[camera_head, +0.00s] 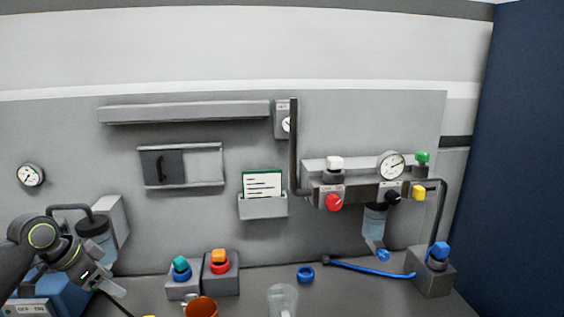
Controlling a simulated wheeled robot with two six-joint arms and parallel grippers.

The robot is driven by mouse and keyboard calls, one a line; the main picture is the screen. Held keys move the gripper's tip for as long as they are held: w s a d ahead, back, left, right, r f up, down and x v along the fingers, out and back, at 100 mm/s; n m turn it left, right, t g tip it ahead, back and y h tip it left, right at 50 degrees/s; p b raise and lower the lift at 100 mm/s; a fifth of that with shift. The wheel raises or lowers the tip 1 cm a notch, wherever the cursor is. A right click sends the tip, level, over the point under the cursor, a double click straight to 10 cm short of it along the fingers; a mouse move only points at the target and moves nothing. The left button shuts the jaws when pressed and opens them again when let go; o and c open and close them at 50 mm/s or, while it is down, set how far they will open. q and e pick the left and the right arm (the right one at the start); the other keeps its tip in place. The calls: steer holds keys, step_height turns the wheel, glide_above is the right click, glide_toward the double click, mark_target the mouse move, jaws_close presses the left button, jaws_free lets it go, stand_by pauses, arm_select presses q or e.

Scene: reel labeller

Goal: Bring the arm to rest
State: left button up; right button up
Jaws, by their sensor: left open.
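My left arm comes in from the left edge of the head view. Its gripper (104,285) is open and looks empty, low at the left. It hangs in front of a blue machine (66,284) with an on/off label, and to the left of two grey button boxes. My right arm and gripper are not in this view.
Grey boxes with a teal-and-blue knob (181,268) and an orange-and-red knob (219,262) stand at the back. An orange cup (201,307), clear glass (283,299), blue ring (306,273) and blue hose (370,269) are on the table. A gauge panel (357,170) is on the wall.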

arm_select(q)
steer(key=s+d+f+n+g+y, duration=0.1)
steer(key=s+d+f, duration=0.4)
steer(key=f, duration=0.4)
steer(key=s+d+f+y, duration=0.1)
steer(key=s+d+f, duration=0.2)
steer(key=s+f, duration=0.5)
steer(key=s+d+f+n+y, duration=0.2)
steer(key=s+n, duration=0.1)
steer(key=s, duration=0.5)
steer(key=s+d+f+n+y, duration=0.1)
steer(key=s+d+f+n, duration=0.2)
steer(key=s, duration=0.6)
step_height(320, 180, down, 26)
steer(key=a+g, duration=0.1)
steer(key=a, duration=0.1)
steer(key=s+d+f+g, duration=0.1)
steer(key=s+f, duration=1.3)
steer(key=s, duration=0.1)
steer(key=shift+n+g+h, duration=0.3)
